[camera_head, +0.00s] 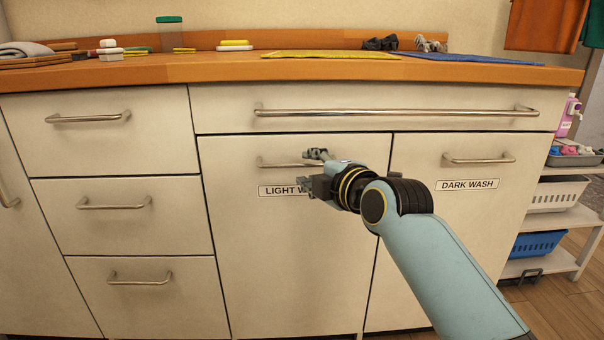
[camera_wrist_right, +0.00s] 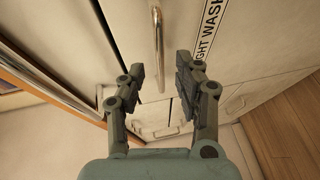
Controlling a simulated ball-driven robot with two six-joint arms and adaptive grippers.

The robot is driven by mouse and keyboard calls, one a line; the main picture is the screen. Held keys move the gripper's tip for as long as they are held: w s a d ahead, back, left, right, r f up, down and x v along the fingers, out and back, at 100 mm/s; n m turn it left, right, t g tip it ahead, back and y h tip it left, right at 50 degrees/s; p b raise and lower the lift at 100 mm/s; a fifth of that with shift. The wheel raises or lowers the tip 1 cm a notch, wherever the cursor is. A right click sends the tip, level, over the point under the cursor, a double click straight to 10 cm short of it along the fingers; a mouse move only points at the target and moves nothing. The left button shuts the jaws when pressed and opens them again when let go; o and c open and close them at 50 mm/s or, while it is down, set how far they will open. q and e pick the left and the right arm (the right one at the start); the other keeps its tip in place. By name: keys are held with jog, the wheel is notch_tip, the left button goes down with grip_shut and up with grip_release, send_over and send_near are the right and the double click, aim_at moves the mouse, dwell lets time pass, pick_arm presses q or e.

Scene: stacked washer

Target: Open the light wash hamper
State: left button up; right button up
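The light wash hamper front (camera_head: 290,255) is a closed cream panel in the middle of the cabinet, its label partly hidden by my right gripper. Its metal bar handle (camera_head: 280,163) runs across near the top; my gripper covers its right part. My right gripper (camera_head: 308,170) is in front of the panel, close to the handle. In the right wrist view the handle (camera_wrist_right: 158,45) lies ahead of and between the spread fingers (camera_wrist_right: 157,80), with nothing between the pads themselves. My left gripper is in neither view.
The dark wash panel (camera_head: 455,250) with its own handle is to the right. A wide drawer (camera_head: 365,108) with a long bar sits above both. Several drawers (camera_head: 125,215) are at left. The wooden countertop (camera_head: 330,70) overhangs the cabinet. A shelf (camera_head: 555,230) with baskets stands at right.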

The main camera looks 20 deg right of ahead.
aim_at(304, 166)
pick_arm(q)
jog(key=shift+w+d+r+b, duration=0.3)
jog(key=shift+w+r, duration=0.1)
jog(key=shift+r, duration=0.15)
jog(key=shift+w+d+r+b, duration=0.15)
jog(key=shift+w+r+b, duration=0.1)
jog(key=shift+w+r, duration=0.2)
pick_arm(e)
jog(key=shift+x, duration=2.1)
grip_shut()
